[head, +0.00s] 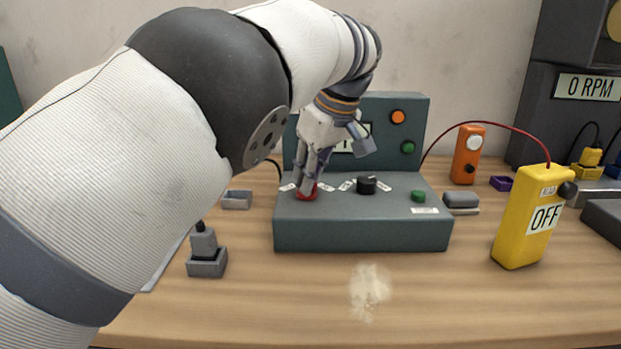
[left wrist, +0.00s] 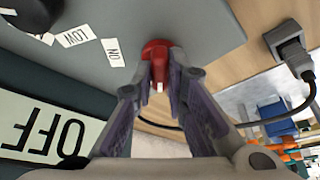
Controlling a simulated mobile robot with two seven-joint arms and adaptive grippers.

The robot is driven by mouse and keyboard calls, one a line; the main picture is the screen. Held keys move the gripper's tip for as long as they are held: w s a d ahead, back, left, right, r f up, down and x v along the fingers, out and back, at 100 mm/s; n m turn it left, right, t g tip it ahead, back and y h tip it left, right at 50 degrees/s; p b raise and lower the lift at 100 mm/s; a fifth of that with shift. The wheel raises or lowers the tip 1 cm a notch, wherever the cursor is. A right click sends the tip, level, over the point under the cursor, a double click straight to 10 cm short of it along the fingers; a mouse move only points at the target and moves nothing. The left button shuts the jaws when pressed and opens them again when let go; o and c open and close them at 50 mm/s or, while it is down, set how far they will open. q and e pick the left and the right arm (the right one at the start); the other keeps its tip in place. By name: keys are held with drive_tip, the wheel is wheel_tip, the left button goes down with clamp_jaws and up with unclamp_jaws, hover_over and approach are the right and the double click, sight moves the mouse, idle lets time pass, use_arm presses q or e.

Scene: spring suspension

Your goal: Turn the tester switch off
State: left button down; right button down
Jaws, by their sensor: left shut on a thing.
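The tester is a grey-green box (head: 360,235) on the wooden table, with an upright back panel. Its red switch (head: 307,190) is at the left of the top face. In the left wrist view the red switch (left wrist: 157,62) is between the fingertips. My left gripper (head: 306,185) comes down from above and is shut on it. The fingers hide part of the switch. The tester's display (left wrist: 42,132) reads OFF, upside down in the left wrist view. My right gripper is not in view.
A black knob (head: 366,185) and a green button (head: 418,196) are on the tester's top, right of the switch. A yellow box (head: 528,220) reading OFF stands to the right. A grey plug-like part (head: 207,255) stands at the left.

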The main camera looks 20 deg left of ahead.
use_arm(q)
drive_tip(key=shift+f, duration=0.1)
idle(0.3)
drive_tip(key=c, duration=1.6)
unclamp_jaws()
drive_tip(key=shift+r, duration=0.2)
drive_tip(key=v, duration=0.2)
drive_tip(key=d+v, duration=0.1)
drive_tip(key=v, duration=0.2)
drive_tip(key=shift+s+f, duration=0.1)
drive_tip(key=shift+s, duration=0.1)
drive_tip(key=s+d, duration=0.5)
drive_tip(key=d, duration=0.4)
drive_tip(key=shift+d, duration=0.35)
